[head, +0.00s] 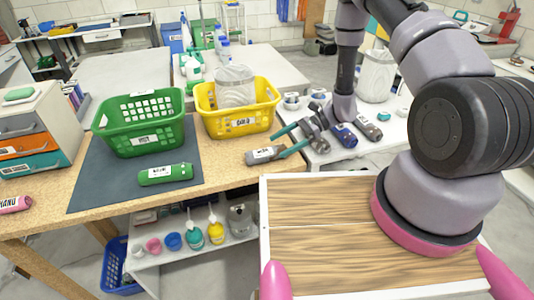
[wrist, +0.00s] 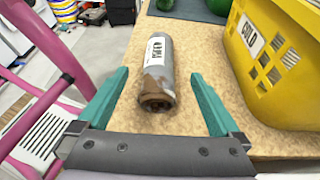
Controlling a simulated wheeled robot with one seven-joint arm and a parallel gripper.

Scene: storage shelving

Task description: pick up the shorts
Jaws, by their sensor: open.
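A grey-brown rolled item (head: 261,155) with a white label lies on the wooden table's right end, below the yellow basket. I cannot read its label well enough to confirm it is the shorts. In the wrist view this roll (wrist: 157,75) lies lengthwise between the teal fingers of my gripper (wrist: 159,74), its brown, folded-looking end towards me. My gripper (head: 277,145) is open, with a gap beside the roll on both sides. A green labelled roll (head: 166,174) lies on the dark mat.
A yellow basket (head: 236,123) holding something whitish stands close to the right finger in the wrist view. A green basket (head: 138,138) stands on the mat (head: 95,180). More rolls (head: 344,135) lie on the white table at right.

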